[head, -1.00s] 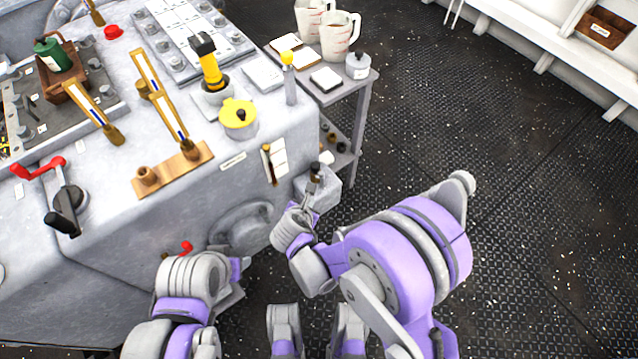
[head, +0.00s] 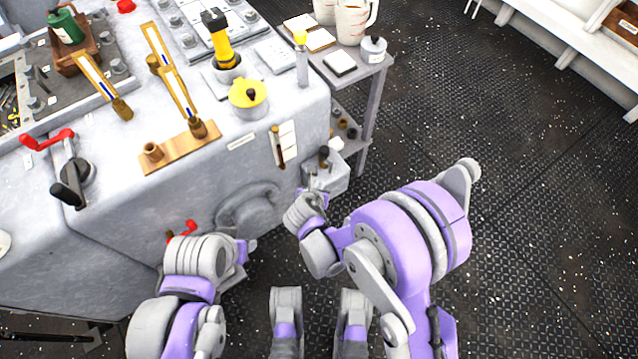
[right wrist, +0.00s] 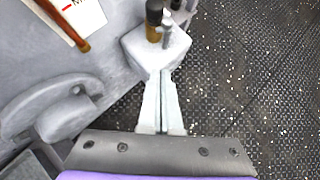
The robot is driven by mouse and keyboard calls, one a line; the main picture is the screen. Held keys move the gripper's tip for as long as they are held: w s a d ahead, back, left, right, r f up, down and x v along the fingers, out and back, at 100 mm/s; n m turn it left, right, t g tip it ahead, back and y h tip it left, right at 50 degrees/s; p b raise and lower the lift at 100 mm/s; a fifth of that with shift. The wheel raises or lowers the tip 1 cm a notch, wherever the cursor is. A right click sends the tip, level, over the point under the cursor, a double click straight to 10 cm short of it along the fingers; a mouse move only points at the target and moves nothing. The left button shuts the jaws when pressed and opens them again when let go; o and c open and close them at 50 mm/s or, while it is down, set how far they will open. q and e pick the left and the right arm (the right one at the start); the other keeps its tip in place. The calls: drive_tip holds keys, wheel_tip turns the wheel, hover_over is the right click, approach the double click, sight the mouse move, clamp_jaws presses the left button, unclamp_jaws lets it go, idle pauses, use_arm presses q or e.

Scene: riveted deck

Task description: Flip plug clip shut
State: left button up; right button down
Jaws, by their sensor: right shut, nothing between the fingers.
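A pale grey socket box (head: 334,180) juts from the right end of the console. A dark plug with a brown body (head: 324,157) stands upright in it; the plug (right wrist: 154,20) also shows in the right wrist view. A small grey metal piece (right wrist: 168,30), possibly the clip, stands beside the plug, close to it. My right gripper (right wrist: 164,73) is shut and empty, its tips at the near edge of the box, short of the plug. My left gripper (head: 243,254) is low before the console; its fingers are not clear.
The console (head: 240,180) stands close on the left, with a round boss (head: 252,207) and a brown-handled tool (head: 279,147) on its front. A side table (head: 352,75) with jugs stands behind the box. The deck (head: 500,200) at the right is clear.

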sight(329, 161)
drive_tip(key=x, duration=0.3)
drive_tip(key=w+r+x, duration=0.1)
drive_tip(key=x, duration=0.2)
drive_tip(key=b+x, duration=0.1)
drive_tip(key=x, duration=0.1)
drive_tip(key=shift+w+d, duration=0.2)
drive_tip(key=shift+w, duration=0.35)
drive_tip(key=shift+w+d, duration=0.1)
drive_tip(key=shift+w, duration=0.35)
